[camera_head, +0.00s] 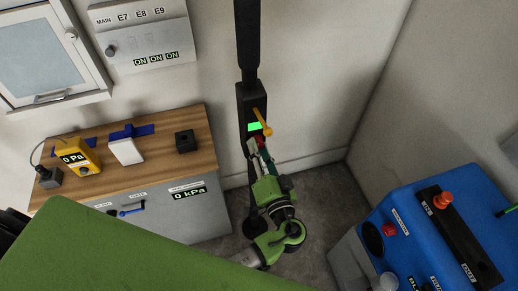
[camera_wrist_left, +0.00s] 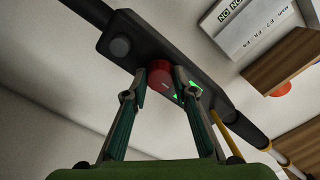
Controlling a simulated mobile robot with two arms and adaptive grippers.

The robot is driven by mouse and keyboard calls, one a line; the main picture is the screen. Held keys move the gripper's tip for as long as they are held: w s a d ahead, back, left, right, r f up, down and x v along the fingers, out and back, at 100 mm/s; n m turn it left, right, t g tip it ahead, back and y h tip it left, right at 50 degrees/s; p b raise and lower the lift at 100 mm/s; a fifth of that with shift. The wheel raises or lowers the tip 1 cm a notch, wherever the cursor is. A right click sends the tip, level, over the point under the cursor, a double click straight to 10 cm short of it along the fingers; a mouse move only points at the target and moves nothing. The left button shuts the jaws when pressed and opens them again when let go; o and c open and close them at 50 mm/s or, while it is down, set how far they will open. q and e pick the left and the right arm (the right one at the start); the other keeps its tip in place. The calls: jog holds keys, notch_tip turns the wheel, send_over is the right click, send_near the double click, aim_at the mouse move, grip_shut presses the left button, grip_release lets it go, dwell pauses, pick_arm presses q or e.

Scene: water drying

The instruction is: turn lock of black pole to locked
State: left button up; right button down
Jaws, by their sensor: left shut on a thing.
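The black pole (camera_head: 248,45) stands upright against the wall, with a black lock box on it (camera_head: 243,98). The box carries a lit green display (camera_head: 253,127) and a yellow lever (camera_head: 261,118). In the left wrist view the box (camera_wrist_left: 135,45) runs diagonally and has a red round knob (camera_wrist_left: 158,70) and a dark round button (camera_wrist_left: 120,47). My left gripper (camera_head: 257,150) is at the lower part of the box, and in the wrist view its fingertips (camera_wrist_left: 160,80) are shut on the red knob's sides. The display is partly hidden by a finger there. My right gripper is not in view.
A wooden-topped cabinet (camera_head: 180,165) with a yellow gauge (camera_head: 78,157) and small items stands left of the pole. A blue machine (camera_head: 425,230) with red knobs stands at the right. Grey floor (camera_head: 330,190) lies clear between them.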

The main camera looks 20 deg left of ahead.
pick_arm(q)
jog(key=shift+m+p, duration=1.85)
jog(key=shift+m, duration=7.05)
jog(key=o, duration=1.1)
jog(key=shift+s, duration=0.1)
